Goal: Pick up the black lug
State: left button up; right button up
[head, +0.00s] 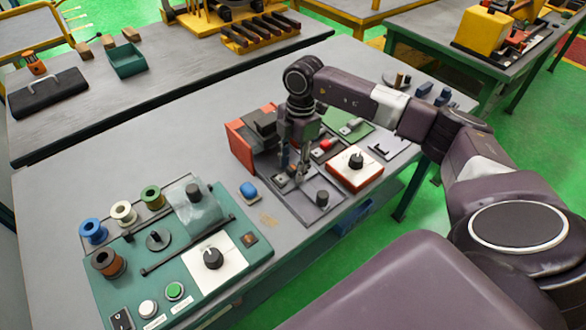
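My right gripper (297,172) points down over a grey tray (300,206) of small parts near the middle of the table. Its fingertips are close to the tray floor, and they are too small and blurred against the parts to show whether they are open or shut. I cannot single out the black lug for sure. Small dark and red parts lie in the tray around the fingertips, and the gripper hides some of them. A dark round piece (322,198) stands at the tray's front right. My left gripper is not in view.
A red box with a black knob (355,164) stands right of the tray. An orange-red block (241,146) stands left of it. A green winding machine (140,270) with wire spools fills the front left. A blue piece (248,190) lies between. The grey table (180,145) is clear behind.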

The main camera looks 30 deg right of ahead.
aim_at(292, 167)
jog(key=shift+c, duration=0.2)
jog(key=c, duration=1)
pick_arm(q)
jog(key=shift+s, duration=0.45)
pick_arm(e)
grip_shut()
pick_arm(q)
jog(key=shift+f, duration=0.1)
pick_arm(e)
jog(key=shift+r, duration=0.1)
